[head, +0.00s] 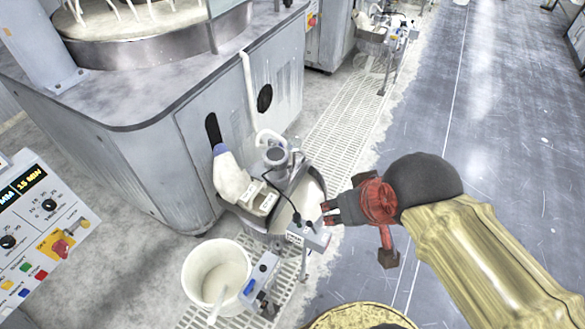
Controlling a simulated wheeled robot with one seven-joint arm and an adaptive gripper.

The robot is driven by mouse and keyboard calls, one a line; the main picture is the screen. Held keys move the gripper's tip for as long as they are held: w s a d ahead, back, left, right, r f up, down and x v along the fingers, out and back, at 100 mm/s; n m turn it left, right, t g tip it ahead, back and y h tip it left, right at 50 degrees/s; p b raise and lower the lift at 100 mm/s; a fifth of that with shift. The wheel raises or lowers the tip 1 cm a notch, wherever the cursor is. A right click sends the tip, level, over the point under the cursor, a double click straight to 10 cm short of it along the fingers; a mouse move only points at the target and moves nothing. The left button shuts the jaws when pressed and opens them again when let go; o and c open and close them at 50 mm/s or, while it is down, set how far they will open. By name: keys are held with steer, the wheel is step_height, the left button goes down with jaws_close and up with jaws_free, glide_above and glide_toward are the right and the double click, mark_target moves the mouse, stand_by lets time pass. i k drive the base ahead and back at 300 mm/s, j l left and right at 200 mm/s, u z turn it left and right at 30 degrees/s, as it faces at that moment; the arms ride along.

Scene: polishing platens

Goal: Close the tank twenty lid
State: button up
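The tank (232,213) is a small, rounded metal vessel in the middle of the head view, beside the big grey machine. Its right part looks open, with a pale interior (310,192) showing. I cannot clearly tell the lid from the other fittings on top, and no number can be read. My gripper (328,212), dark with red parts, is just right of the tank, close to its right rim. Whether it touches anything is unclear. I see nothing clearly held, and the finger opening is too small to judge.
A pale bottle-like object (231,178), a grey motor-like fitting (276,157) and dark cables crowd the tank top. A white bucket (190,275) stands in front. A control panel (35,225) is at left. The grey floor (490,130) at right is open.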

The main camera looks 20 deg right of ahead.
mark_target(294, 184)
steer(key=i+l+u, duration=0.1)
steer(key=l, duration=0.25)
steer(key=i+l, duration=0.5)
steer(key=i, duration=0.25)
